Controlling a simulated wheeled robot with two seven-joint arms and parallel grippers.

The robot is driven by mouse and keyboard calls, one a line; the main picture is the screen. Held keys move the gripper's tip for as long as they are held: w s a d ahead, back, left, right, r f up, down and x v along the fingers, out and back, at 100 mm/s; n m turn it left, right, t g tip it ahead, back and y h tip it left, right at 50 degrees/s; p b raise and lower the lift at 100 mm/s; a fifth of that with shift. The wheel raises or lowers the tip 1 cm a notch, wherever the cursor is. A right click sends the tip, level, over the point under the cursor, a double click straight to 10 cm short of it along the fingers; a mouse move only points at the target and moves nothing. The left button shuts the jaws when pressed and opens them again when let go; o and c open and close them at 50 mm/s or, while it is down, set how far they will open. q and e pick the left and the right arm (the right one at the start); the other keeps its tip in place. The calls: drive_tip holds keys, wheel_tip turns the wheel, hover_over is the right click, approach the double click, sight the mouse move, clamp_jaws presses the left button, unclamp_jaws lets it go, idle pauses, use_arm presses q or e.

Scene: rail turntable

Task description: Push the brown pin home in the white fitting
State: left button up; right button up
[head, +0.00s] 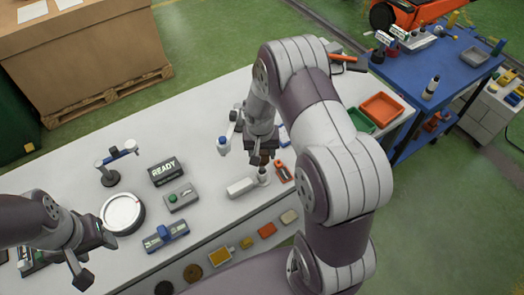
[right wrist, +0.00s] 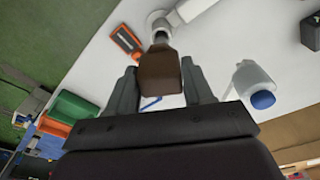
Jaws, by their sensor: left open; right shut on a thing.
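The white fitting (head: 243,187) lies on the white table below my right gripper, and part of it shows at the top of the right wrist view (right wrist: 192,10). My right gripper (head: 262,155) is shut on the brown pin (right wrist: 159,72), which sits between its two fingers. The pin's grey end points at the fitting's round end (right wrist: 155,20). The pin's end overlaps that round end in the picture, and I cannot tell how deep it sits. The pin's brown head stands clear of the fitting. My left gripper (head: 88,256) is open and empty at the table's left part.
An orange-red device (head: 282,171) lies just right of the fitting. A white bottle with a blue cap (head: 223,146) stands behind it. A READY display (head: 165,171), a grey button box (head: 180,197) and a round white turntable (head: 122,213) stand to the left.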

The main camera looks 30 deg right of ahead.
sight(262, 161)
drive_tip(key=shift+f+b, duration=2.15)
drive_tip(key=shift+f, duration=0.6)
drive_tip(key=o, duration=1.4)
drive_tip(key=shift+c, duration=0.2)
drive_tip(key=shift+r, duration=0.4)
drive_tip(key=r, duration=0.3)
drive_tip(key=r+b, duration=0.1)
drive_tip(key=r, duration=0.3)
drive_tip(key=s+a+r+b, duration=0.1)
drive_tip(key=r, duration=0.3)
drive_tip(key=shift+r, duration=0.45)
